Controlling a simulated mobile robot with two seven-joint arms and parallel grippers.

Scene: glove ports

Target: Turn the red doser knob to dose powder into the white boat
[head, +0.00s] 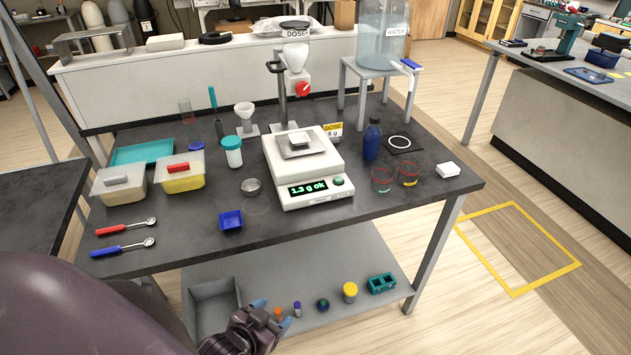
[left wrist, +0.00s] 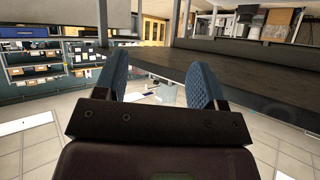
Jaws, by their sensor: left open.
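The red doser knob (head: 303,88) is on the front of the white doser (head: 296,58), which hangs on a stand behind the balance. The white boat (head: 299,139) rests on the pan of the balance (head: 308,170), under the doser. The balance display (head: 308,187) reads "1.3 g ok". My left gripper (head: 273,312) is low in front of the table, well below and away from the knob. In the left wrist view its two blue fingers (left wrist: 150,85) are apart with nothing between them. My right gripper is not in view.
A lower shelf (head: 345,265) holds small items near my left gripper. The table's front edge lies above that gripper.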

